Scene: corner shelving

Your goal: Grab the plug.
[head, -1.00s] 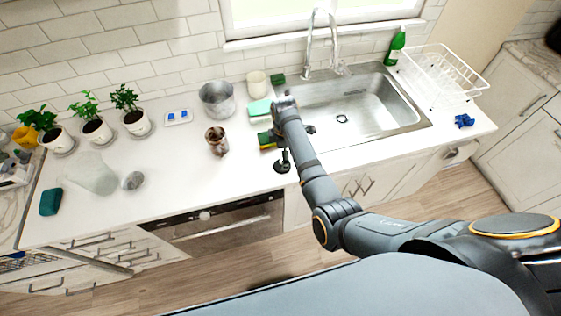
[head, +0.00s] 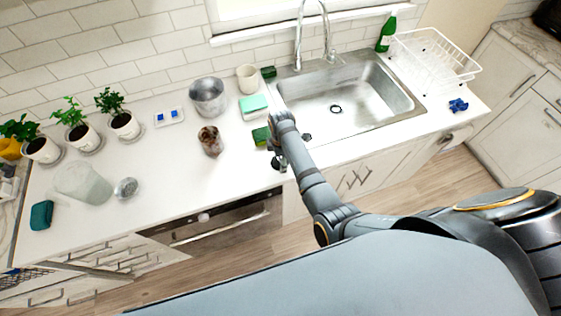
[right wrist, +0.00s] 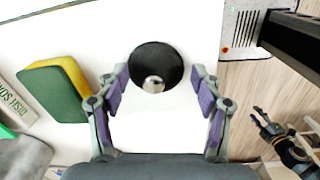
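The plug is a black disc (right wrist: 172,57) with a metallic knob. It lies on the white counter in the right wrist view, just beyond and between my right fingertips. In the head view the plug (head: 279,164) shows as a small dark shape near the counter's front edge, under my right wrist. My right gripper (right wrist: 159,85) is open and empty, its purple-padded fingers on either side of the near part of the disc, with no visible grip. My left gripper (right wrist: 262,116) appears open and empty over the floor in the right wrist view; it is outside the head view.
A green-and-yellow sponge (right wrist: 58,88) lies beside the plug. The sink (head: 372,98) is to the right, with a dish rack (head: 440,58) beyond. A brown-stained jar (head: 210,141), metal pot (head: 207,97) and potted plants (head: 123,122) stand to the left.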

